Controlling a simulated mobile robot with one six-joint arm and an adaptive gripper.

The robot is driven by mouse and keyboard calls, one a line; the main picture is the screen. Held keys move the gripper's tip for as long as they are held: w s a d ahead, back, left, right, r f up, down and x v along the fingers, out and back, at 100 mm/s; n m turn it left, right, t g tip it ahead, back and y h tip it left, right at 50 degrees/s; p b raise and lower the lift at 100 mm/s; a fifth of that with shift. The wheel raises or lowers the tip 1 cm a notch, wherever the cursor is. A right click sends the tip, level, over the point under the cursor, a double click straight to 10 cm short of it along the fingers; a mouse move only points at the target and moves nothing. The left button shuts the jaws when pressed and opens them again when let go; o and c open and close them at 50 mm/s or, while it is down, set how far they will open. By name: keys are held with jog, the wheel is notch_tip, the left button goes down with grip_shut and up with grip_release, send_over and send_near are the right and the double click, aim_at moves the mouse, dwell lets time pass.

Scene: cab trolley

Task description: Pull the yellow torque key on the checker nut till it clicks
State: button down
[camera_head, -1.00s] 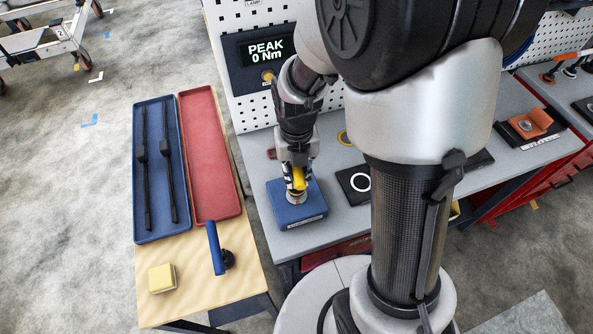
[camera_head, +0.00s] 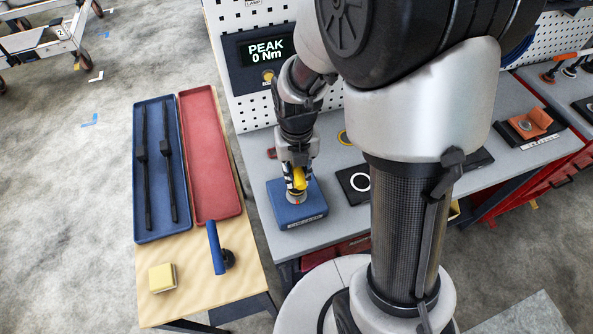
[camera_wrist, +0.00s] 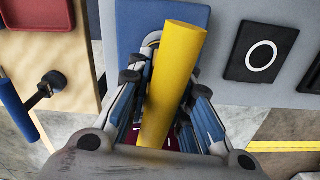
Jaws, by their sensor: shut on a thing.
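The yellow torque key (camera_head: 299,178) is between the fingers of my gripper (camera_head: 297,184), which is shut on it above the blue checker block (camera_head: 312,209). In the wrist view the yellow handle (camera_wrist: 175,75) runs up between the fingers of my gripper (camera_wrist: 165,100), over the blue block (camera_wrist: 128,22). A round metal ring shows behind the handle there; the nut itself is mostly hidden by the key and gripper. The display (camera_head: 264,50) on the pegboard reads PEAK 0 Nm.
A black pad with a white ring (camera_head: 355,184) lies right of the block. On the wooden table at left are a blue tray (camera_head: 151,222) with two black bars, an empty red tray (camera_head: 209,160), a blue-handled tool (camera_head: 215,247) and a yellow sponge-like block (camera_head: 162,278).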

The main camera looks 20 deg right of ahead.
aim_at(297, 176)
jog(key=shift+f+b, duration=1.1)
jog(key=shift+f, duration=0.35)
jog(key=m, duration=0.5)
jog(key=shift+m, duration=0.3)
jog(key=m, duration=0.4)
jog(key=shift+m+p, duration=0.35)
jog(key=shift+m, duration=0.05)
jog(key=shift+m, duration=0.5)
jog(key=shift+r+p, duration=3.1)
jog(key=shift+r, duration=0.75)
